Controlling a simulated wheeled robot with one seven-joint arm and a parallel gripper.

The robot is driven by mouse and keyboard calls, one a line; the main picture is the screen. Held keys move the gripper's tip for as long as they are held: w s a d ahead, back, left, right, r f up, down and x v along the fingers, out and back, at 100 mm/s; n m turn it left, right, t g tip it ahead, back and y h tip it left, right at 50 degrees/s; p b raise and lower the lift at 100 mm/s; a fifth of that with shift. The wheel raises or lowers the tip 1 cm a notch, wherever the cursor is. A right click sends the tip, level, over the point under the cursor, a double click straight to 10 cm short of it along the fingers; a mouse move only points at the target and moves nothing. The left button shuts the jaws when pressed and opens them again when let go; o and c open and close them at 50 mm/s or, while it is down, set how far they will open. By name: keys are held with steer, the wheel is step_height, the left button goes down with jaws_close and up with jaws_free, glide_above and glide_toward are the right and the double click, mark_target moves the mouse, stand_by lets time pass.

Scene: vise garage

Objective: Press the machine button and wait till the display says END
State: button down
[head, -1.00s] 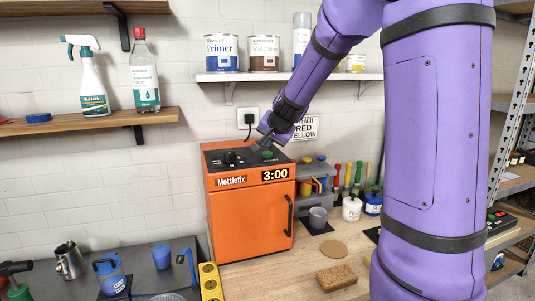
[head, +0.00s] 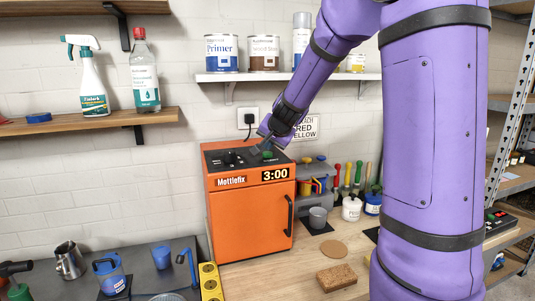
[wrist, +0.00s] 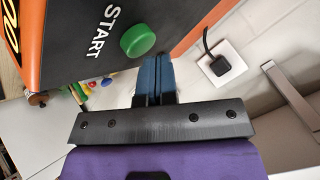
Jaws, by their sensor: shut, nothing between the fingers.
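The orange Mottlefix machine (head: 249,225) stands on the bench against the wall, its door closed. Its display (head: 275,174) reads 3:00. On its dark top panel are a black knob (head: 229,158) and a green button (head: 267,154). In the wrist view the green button (wrist: 138,40) sits raised beside the word START. My gripper (head: 256,149) is over the back of the top panel, close to the button. In the wrist view the shut blue fingers (wrist: 153,62) point at the panel, just beside the button and apart from it in the picture. Nothing is between them.
A plug in a wall socket (head: 247,117) with a black cord is just behind the machine. A shelf (head: 290,77) with cans hangs above. A grey cup (head: 318,218), a sponge block (head: 337,278) and a tool rack stand to the right.

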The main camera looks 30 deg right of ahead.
mark_target(269, 152)
steer(key=shift+f, duration=0.45)
stand_by(0.5)
steer(key=shift+r, duration=0.9)
steer(key=shift+r, duration=2.5)
